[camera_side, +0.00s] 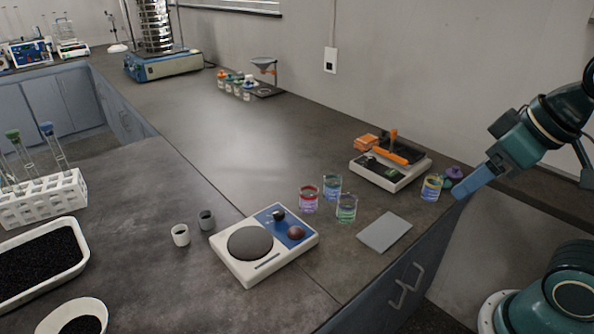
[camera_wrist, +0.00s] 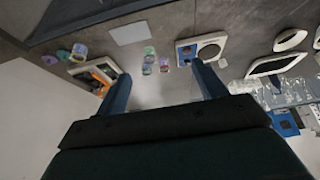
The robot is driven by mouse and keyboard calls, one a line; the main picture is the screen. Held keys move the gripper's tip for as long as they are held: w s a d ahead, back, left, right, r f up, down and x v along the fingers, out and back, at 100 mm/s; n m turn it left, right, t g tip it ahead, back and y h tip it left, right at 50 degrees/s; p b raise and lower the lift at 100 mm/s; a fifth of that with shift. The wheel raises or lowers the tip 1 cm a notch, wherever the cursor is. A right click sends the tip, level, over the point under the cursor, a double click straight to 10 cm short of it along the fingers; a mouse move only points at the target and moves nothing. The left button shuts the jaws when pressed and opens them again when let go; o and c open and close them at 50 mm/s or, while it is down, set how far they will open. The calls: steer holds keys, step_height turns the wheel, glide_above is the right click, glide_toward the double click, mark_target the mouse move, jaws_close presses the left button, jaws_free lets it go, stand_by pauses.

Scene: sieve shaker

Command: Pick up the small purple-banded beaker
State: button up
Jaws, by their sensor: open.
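Three small glass beakers stand together on the dark bench: one with pink-purple colouring and a reddish rim (camera_side: 308,200), a blue one (camera_side: 332,187) and a green one (camera_side: 347,209). A fourth beaker (camera_side: 431,188), blue with yellow, stands apart to the right. The pink-purple one looks closest to purple-banded, but the bands are too small to be sure. In the wrist view it seems to be the pinkish beaker (camera_wrist: 148,69). My gripper (camera_side: 470,188) is open and empty, high at the right and clear of all the beakers. Its spread fingers (camera_wrist: 163,72) show in the wrist view.
A white device with a round dark plate (camera_side: 249,243) stands left of the beakers. A flat grey pad (camera_side: 384,232) lies in front. Small cups (camera_side: 180,235) stand further left.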

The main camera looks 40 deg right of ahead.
steer(key=shift+w, duration=0.1)
steer(key=m+g+y, duration=0.3)
steer(key=m+y, duration=0.6)
steer(key=m, duration=0.7)
glide_above(347, 209)
steer(key=d, duration=0.3)
step_height(347, 209, down, 18)
steer(key=d+f+m+y, duration=0.1)
steer(key=f, duration=0.2)
steer(key=d+f+m+t+y, duration=0.1)
steer(key=f+m, duration=0.1)
steer(key=f, duration=0.1)
steer(key=d+f+m+y, duration=0.1)
steer(key=d+f+m, duration=0.1)
steer(key=f, duration=0.2)
steer(key=shift+f+t, duration=0.1)
steer(key=shift+t, duration=0.2)
steer(key=shift+d+f+m+y, duration=0.1)
steer(key=shift+f+m+y, duration=0.3)
steer(key=shift+f, duration=0.15)
steer(key=shift+w+a+f, duration=0.1)
steer(key=shift+a+f, duration=0.1)
steer(key=shift+a, duration=0.35)
